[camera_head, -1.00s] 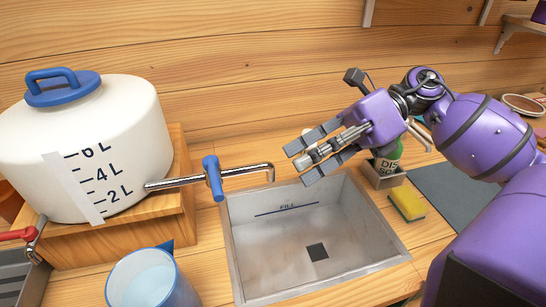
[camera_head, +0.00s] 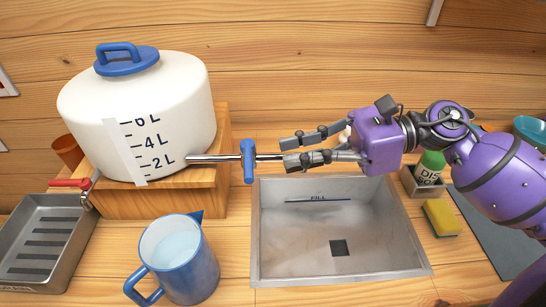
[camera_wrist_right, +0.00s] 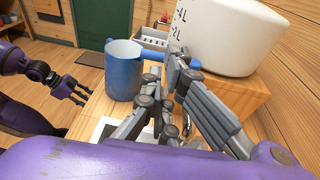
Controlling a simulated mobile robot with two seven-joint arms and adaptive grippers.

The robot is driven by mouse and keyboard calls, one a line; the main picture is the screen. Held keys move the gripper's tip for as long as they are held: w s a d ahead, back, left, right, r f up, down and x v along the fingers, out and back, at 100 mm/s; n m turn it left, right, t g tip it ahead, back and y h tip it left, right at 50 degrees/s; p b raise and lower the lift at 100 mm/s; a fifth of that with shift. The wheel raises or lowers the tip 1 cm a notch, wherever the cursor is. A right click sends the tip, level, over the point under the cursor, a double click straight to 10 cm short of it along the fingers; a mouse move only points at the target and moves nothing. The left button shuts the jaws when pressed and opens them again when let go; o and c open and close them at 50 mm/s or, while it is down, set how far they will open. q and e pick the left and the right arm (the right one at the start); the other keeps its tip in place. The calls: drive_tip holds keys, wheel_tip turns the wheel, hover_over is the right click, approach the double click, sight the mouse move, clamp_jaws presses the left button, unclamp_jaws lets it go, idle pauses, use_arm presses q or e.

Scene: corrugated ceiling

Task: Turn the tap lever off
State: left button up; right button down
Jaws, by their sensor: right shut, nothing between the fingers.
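The blue tap lever (camera_head: 248,161) sits on the steel pipe (camera_head: 215,158) from the white water tank (camera_head: 165,105). In the right wrist view the blue lever (camera_wrist_right: 154,55) shows partly behind the fingers. My left gripper (camera_wrist_right: 77,90) hangs at the left there; its opening is unclear.
A steel sink (camera_head: 340,265) lies below the right gripper. A blue jug (camera_head: 190,265) with liquid stands in front of the tank. A red-handled tap (camera_head: 70,183) is above a grey tray (camera_head: 45,245). A yellow sponge (camera_head: 441,217) and soap bottle (camera_head: 429,167) are at right.

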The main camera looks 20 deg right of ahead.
sight(248, 161)
use_arm(q)
drive_tip(key=shift+s+d+r+p, duration=0.1)
drive_tip(key=shift+s+r+p, duration=0.15)
drive_tip(key=shift+s+p, duration=0.2)
use_arm(e)
drive_tip(key=x, duration=0.4)
drive_tip(key=shift+a, duration=0.3)
drive_tip(key=shift+f, duration=0.1)
use_arm(q)
drive_tip(key=shift+w+f, duration=0.1)
use_arm(e)
drive_tip(key=shift+a, duration=0.5)
use_arm(q)
drive_tip(key=shift+b, duration=0.3)
use_arm(e)
drive_tip(key=shift+d, duration=0.15)
